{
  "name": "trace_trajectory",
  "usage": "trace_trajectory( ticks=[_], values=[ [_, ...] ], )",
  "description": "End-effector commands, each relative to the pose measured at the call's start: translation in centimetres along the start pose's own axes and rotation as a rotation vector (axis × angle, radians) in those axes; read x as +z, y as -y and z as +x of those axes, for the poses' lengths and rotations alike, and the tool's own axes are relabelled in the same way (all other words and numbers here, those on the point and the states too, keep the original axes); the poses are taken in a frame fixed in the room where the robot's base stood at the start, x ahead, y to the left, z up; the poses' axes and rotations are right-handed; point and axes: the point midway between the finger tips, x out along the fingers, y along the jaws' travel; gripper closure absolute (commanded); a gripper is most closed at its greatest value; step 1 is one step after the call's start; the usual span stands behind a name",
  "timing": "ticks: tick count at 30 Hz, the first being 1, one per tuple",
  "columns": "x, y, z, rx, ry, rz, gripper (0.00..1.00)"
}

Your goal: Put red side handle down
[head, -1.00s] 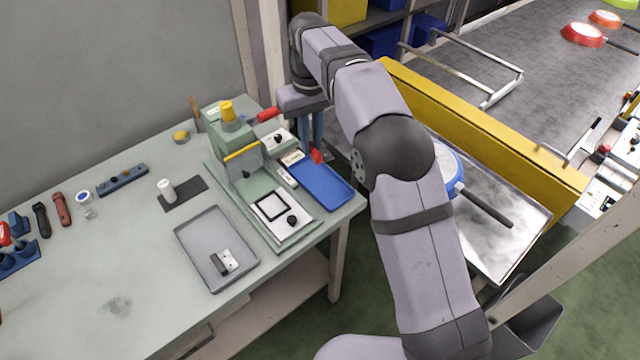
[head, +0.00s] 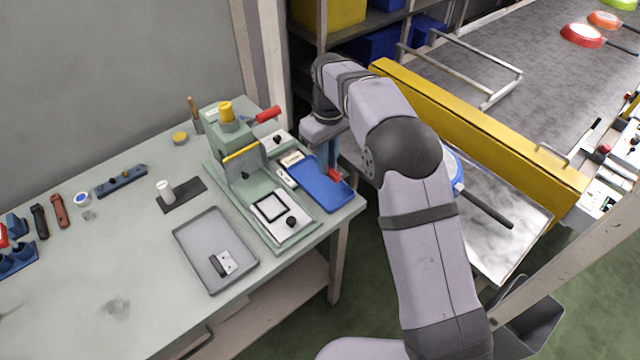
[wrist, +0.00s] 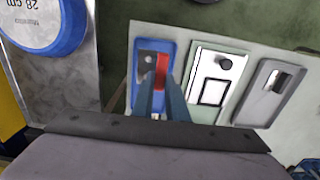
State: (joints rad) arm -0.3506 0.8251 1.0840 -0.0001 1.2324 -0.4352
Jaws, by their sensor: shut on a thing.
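The red side handle (head: 333,175) is between the fingertips of my gripper (head: 331,168), which is shut on it. In the head view it shows against the right part of the blue tray (head: 325,196) at the bench's right edge. In the wrist view the red handle (wrist: 161,68) lies across the blue tray (wrist: 168,47), with the blue fingers (wrist: 161,88) over the tray. I cannot tell whether the handle touches the tray floor. The fingers hide part of the handle.
A green press (head: 240,165) with a red-gripped lever (head: 268,114) stands left of the tray. A grey tray (head: 190,240) lies in front of it. A blue pan (wrist: 45,22) rests on a metal surface (head: 490,240) to the right. The front-left bench top is largely clear.

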Motion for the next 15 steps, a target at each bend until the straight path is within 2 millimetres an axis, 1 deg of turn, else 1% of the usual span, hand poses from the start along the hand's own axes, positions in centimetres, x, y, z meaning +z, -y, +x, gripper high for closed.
trace_trajectory(
  ticks=[2, 5, 12, 15],
  values=[
    [0.0, 0.0, 0.2, 0.0, 0.0, -0.001, 1.0],
    [0.1, 0.0, 1.1, -0.001, 0.003, -0.001, 1.0],
    [0.1, 0.1, 4.7, -0.001, 0.003, 0.0, 1.0],
    [0.0, 0.0, 5.7, -0.001, 0.001, 0.0, 1.0]
  ],
)
